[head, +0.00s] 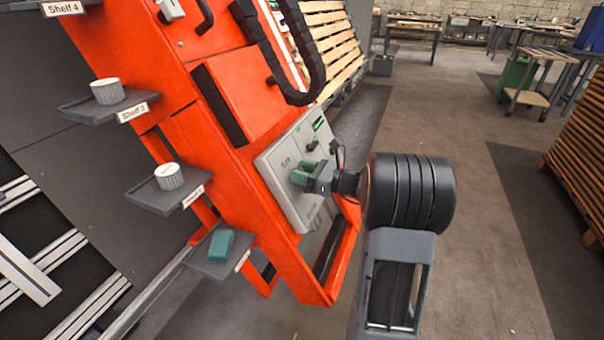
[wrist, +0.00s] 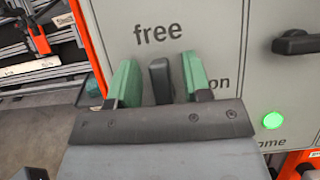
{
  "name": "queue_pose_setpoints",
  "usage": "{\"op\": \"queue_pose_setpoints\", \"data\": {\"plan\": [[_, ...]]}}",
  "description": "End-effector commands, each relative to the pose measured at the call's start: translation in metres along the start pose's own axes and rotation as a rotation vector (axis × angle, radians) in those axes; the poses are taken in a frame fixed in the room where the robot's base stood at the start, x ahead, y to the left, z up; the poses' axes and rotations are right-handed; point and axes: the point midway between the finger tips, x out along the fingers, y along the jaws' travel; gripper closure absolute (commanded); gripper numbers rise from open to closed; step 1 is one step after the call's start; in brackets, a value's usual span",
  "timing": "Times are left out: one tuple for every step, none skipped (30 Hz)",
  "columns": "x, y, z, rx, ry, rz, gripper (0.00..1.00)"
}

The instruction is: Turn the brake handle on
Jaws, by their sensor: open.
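The brake handle (wrist: 160,82) is a dark upright bar on a light grey panel (head: 270,167). It points up toward the printed word "free" in the wrist view, and the word "on" is to its right, partly hidden. My gripper (wrist: 159,76) is open, with one green finger on each side of the handle and a gap showing on both sides. In the head view my gripper (head: 303,173) is at the panel's face, and it hides the handle there. The lower part of the handle is hidden by the gripper body.
Another black handle (wrist: 298,42) lies sideways to the right, above a lit green button (wrist: 272,120). The panel is on an orange frame (head: 215,140). Small shelves to the left hold two white round parts and a teal block (head: 221,244). Open floor lies right.

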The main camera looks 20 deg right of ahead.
Motion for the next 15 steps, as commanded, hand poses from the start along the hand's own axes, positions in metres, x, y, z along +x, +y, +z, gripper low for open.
{"op": "queue_pose_setpoints", "data": {"plan": [[0.0004, 0.0, 0.0001, 0.0, 0.0, 0.0, 0.55], [0.0004, 0.0, 0.0002, 0.0, 0.0, 0.0, 0.55], [0.0004, 0.0, 0.0002, 0.0, 0.0, 0.0, 0.55], [0.0004, 0.0, 0.0002, 0.0, 0.0, 0.0, 0.55], [0.0003, 0.0, 0.0002, 0.0, 0.0, 0.0, 0.55], [0.0003, 0.0, 0.0002, 0.0, 0.0, 0.0, 0.55], [0.0002, 0.0, 0.0002, 0.0, 0.0, 0.0, 0.56], [0.0002, -0.0001, 0.0002, 0.0, 0.0, 0.0, 0.59], [0.0001, -0.0001, 0.0001, 0.0, 0.0, 0.0, 0.63], [0.0001, -0.0001, 0.0001, 0.0, 0.0, 0.0, 0.66], [0.0001, -0.0001, 0.0001, 0.0, 0.0, 0.0, 0.69], [0.0, -0.0001, 0.0001, 0.0, 0.0, 0.0, 0.73], [0.0, -0.0001, 0.0, 0.0, 0.0, 0.0, 0.75], [-0.0001, -0.0002, 0.0, 0.0, 0.0, 0.0, 0.78], [-0.0001, -0.0002, 0.0, -0.001, 0.0, 0.0, 0.82]]}}
